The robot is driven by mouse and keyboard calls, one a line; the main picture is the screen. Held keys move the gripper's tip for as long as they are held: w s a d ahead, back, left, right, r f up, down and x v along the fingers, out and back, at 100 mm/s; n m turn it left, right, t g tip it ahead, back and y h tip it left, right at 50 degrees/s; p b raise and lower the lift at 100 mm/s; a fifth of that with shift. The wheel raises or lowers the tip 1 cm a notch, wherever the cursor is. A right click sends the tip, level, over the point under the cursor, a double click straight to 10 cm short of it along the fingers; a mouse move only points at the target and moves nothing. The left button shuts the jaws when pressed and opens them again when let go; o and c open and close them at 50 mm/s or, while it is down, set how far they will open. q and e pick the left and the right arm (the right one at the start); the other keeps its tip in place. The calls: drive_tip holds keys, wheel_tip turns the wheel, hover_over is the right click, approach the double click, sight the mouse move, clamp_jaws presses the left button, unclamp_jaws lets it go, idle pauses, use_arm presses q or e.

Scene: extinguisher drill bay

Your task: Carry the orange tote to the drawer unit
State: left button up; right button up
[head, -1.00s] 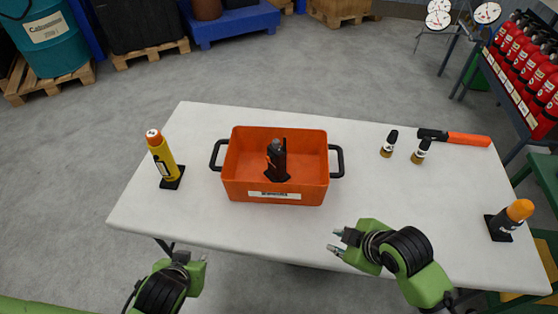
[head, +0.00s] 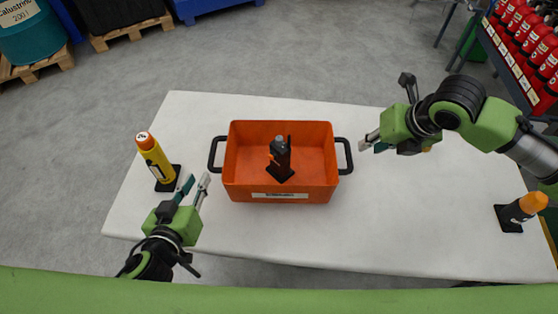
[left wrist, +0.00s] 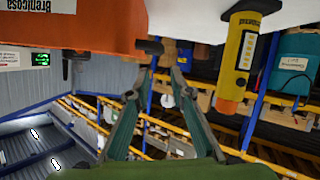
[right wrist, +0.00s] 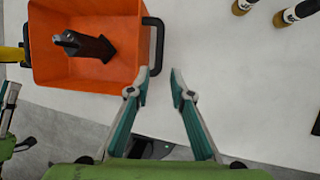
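The orange tote (head: 240,183) stands on the white table with a black handle at each end. A dark handheld radio (head: 281,158) stands inside it. My left gripper (head: 193,187) is open and empty, to the left of the tote and a little short of its left handle (head: 216,153). My right gripper (head: 370,142) is open and empty, just right of the tote's right handle (head: 346,156). The tote also shows in the left wrist view (left wrist: 90,25) and in the right wrist view (right wrist: 75,83), where the fingers are apart beside the handle. The drawer unit is not clearly identifiable.
The white table (head: 300,238) carries a yellow torch (head: 154,157) at left and an orange-capped black torch (head: 522,208) at right. Red extinguishers (head: 530,45) stand at the far right.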

sight(210, 157)
use_arm(q)
drive_tip(key=shift+s, duration=0.1)
use_arm(e)
drive_tip(key=shift+s, duration=0.1)
